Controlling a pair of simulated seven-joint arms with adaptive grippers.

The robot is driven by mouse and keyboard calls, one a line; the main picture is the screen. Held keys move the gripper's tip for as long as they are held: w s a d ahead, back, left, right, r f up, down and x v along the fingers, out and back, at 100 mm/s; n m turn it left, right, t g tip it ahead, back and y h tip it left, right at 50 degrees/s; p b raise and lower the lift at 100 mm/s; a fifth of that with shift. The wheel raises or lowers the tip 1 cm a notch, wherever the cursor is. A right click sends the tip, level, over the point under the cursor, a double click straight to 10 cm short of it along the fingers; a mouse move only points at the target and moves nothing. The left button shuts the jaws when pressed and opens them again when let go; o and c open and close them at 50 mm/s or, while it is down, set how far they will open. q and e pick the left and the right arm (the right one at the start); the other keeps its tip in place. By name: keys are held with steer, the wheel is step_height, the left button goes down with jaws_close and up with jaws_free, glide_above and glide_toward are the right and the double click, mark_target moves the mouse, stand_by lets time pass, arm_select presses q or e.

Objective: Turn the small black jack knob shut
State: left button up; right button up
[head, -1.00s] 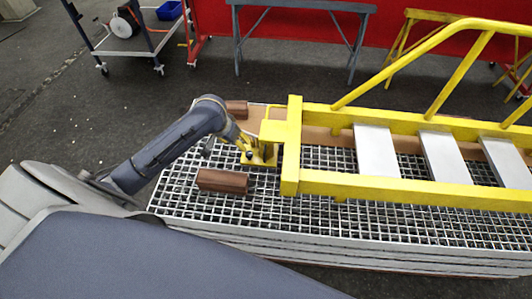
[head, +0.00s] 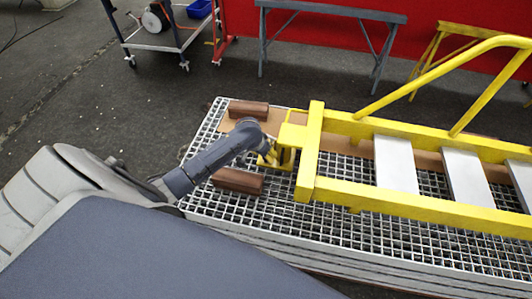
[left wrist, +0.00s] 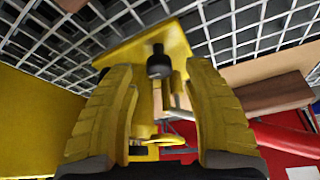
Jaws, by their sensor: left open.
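The small black jack knob (left wrist: 158,62) shows in the left wrist view, beyond and between my fingertips, on a yellow metal jack (left wrist: 150,42). In the head view the yellow jack (head: 284,156) sits on the grating at the left end of the yellow boom (head: 308,150); my arm hides the knob there. My left gripper (left wrist: 158,72) has two yellow ribbed fingers spread apart, one on each side of the knob's line. I see no clear contact with the knob. In the head view this gripper (head: 266,154) is at the jack and partly hidden by its own wrist. My right gripper is out of view.
A brown block (head: 238,181) lies on the grating in front of the arm, and another brown block (head: 249,109) lies behind it. The grating (head: 330,230) is bare in front of the boom. A grey bench (head: 330,14) and a cart (head: 160,38) stand behind.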

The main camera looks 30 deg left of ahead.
arm_select(q)
steer(key=shift+x, duration=1.4)
steer(key=shift+c, duration=0.2)
jaws_close()
